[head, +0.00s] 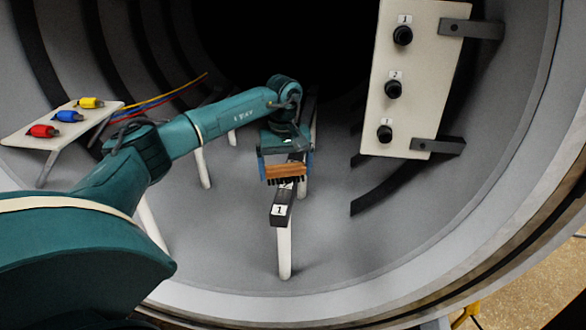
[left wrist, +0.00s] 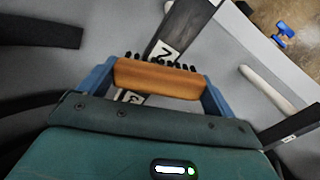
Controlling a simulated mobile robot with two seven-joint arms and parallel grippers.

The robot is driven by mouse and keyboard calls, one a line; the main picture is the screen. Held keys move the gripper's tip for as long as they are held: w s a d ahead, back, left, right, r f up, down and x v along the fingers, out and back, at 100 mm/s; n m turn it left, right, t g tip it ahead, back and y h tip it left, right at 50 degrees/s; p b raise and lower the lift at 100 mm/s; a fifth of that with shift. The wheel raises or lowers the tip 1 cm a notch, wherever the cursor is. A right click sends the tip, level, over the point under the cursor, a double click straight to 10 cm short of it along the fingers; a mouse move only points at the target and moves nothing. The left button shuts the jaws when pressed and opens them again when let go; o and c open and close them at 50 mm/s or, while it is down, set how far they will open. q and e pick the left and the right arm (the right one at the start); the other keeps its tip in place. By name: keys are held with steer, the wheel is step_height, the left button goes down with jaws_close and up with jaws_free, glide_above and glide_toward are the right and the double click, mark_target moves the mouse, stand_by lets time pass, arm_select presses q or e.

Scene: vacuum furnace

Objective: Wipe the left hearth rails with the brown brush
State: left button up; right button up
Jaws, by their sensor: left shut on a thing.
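My left gripper (head: 287,165) is shut on the brown brush (head: 286,171), with its blue fingers at the brush's two ends. The brush's dark bristles face down over a dark hearth rail (head: 282,194) labelled 1. I cannot tell whether the bristles touch it. In the left wrist view the brush (left wrist: 158,78) lies across the gripper (left wrist: 158,85), and a dark rail (left wrist: 185,25) with a white label runs out beyond the bristles. Another dark rail (left wrist: 292,130) shows at the right there. My arm hides part of the hearth in the head view. My right gripper is not in view.
A white side shelf (head: 30,132) at the left holds red, blue and yellow connectors, with coloured cables behind. A cream panel (head: 412,75) with three numbered black knobs stands at the right. White posts (head: 284,250) carry the rails. The chamber floor right of them is clear.

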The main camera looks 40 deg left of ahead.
arm_select(q)
steer(key=shift+s+a+f, duration=0.1)
steer(key=shift+s+a, duration=0.3)
steer(key=shift+a, duration=0.3)
steer(key=shift+w+d+p, duration=0.35)
steer(key=shift+w+d, duration=1.1)
steer(key=shift+w, duration=0.2)
steer(key=shift+w+a, duration=0.4)
steer(key=shift+w, duration=0.3)
steer(key=shift+s+a, duration=0.15)
steer(key=shift+a, duration=0.9)
steer(key=shift+s+a, duration=0.1)
steer(key=shift+a, duration=0.95)
steer(key=shift+w+d, duration=0.35)
steer(key=shift+d, duration=0.35)
steer(key=shift+w+d, duration=0.35)
steer(key=shift+d, duration=0.3)
steer(key=shift+w+d, duration=0.25)
steer(key=shift+d, duration=0.1)
